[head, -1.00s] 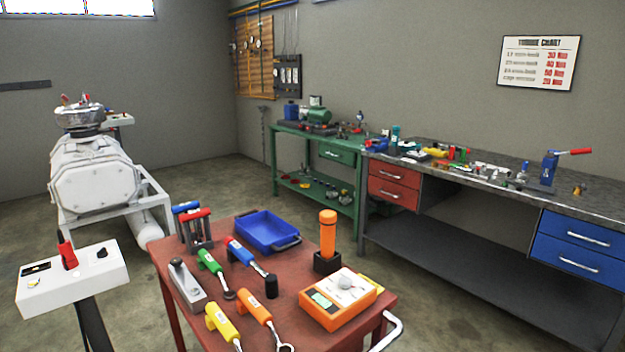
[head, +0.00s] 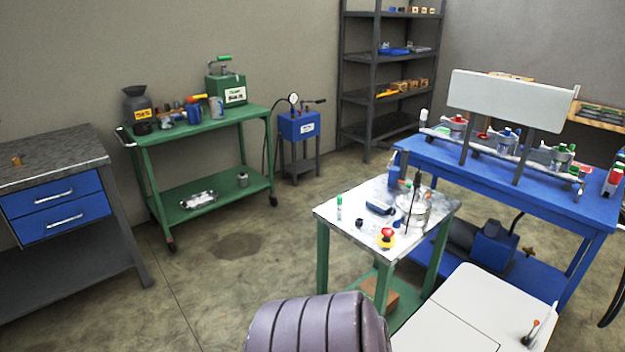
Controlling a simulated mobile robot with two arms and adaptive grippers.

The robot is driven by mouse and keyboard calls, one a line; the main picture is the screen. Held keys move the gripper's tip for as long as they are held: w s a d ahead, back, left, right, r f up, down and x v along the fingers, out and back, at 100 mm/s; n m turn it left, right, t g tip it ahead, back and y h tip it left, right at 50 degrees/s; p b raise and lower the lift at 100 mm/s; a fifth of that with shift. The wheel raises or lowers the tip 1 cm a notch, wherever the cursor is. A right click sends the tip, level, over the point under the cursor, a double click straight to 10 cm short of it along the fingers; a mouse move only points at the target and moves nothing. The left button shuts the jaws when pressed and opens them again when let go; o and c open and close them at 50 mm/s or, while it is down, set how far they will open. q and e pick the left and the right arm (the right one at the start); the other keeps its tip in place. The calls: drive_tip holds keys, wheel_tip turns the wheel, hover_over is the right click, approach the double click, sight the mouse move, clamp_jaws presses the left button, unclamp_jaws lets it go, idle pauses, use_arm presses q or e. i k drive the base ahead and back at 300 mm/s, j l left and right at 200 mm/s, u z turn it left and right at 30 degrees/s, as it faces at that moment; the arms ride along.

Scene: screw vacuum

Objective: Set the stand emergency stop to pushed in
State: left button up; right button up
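A red mushroom button on a yellow base, which looks like an emergency stop (head: 387,235), sits near the front edge of a small white-topped stand (head: 345,212) with green legs. It is too small to tell whether the button is pushed in or out. A glass vessel (head: 413,209), a dark blue item (head: 380,208) and a small green-capped bottle (head: 339,208) share the stand's top. Neither of my grippers is in view.
A blue bench (head: 560,200) with a white panel stands behind the stand at right. A white surface (head: 445,330) and a ridged grey-purple body (head: 315,325) fill the front. A green cart (head: 205,205) stands left. Open floor lies between cart and stand.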

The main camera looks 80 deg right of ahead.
sight(388, 232)
drive_tip(key=z, duration=3.15)
